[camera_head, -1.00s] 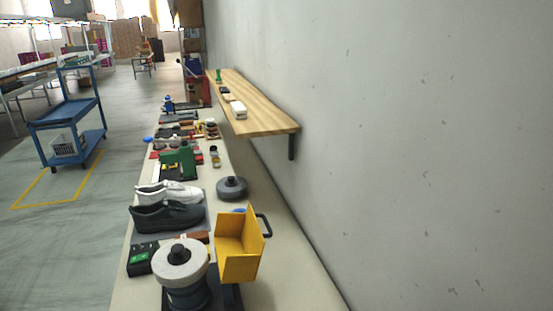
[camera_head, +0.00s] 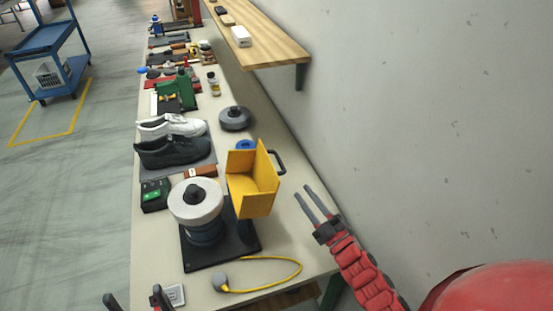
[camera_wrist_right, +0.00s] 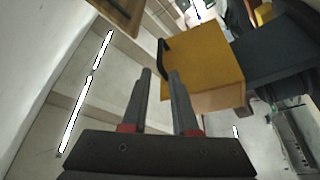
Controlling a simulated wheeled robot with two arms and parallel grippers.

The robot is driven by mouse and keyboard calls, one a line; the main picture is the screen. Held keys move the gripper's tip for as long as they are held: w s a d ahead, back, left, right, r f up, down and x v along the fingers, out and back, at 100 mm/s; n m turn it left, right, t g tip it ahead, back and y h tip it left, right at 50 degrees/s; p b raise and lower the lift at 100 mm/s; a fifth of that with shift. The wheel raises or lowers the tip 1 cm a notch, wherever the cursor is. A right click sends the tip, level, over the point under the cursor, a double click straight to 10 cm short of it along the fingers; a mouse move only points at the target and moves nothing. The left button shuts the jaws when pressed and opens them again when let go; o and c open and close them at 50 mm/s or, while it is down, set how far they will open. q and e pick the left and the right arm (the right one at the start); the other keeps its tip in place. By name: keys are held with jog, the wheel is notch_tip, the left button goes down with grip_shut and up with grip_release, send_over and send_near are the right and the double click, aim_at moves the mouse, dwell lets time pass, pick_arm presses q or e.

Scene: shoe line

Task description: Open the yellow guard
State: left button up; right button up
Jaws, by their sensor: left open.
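The yellow guard (camera_head: 253,198) is an open-sided box beside the pale grinding wheel (camera_head: 195,203), to its right. A dark handle (camera_head: 281,163) sits on the guard's right side. My right gripper (camera_head: 302,190) is to the right of the guard, apart from it, with its fingers spread and empty. In the right wrist view, the guard (camera_wrist_right: 205,65) lies ahead and right of the gripper (camera_wrist_right: 160,73), and its dark handle (camera_wrist_right: 164,60) is just beyond the fingertips. My left gripper (camera_head: 132,296) is open and empty at the bottom edge, only its tips showing.
The wheel stands on a black base (camera_head: 218,249) with a yellow cable (camera_head: 280,258) in front. Shoes (camera_head: 172,152), a black-green box (camera_head: 155,195) and a grey disc (camera_head: 235,118) lie behind. A wooden shelf (camera_head: 262,45) and the wall bound the right side.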

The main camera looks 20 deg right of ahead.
aim_at(280, 161)
jog(key=p+x, duration=0.3)
jog(key=x, duration=0.8)
jog(key=shift+r, duration=0.2)
jog(key=shift+w+a+p, duration=0.2)
jog(key=shift+w+p, duration=0.25)
jog(key=shift+w, duration=0.2)
grip_shut()
jog(key=shift+f, duration=0.1)
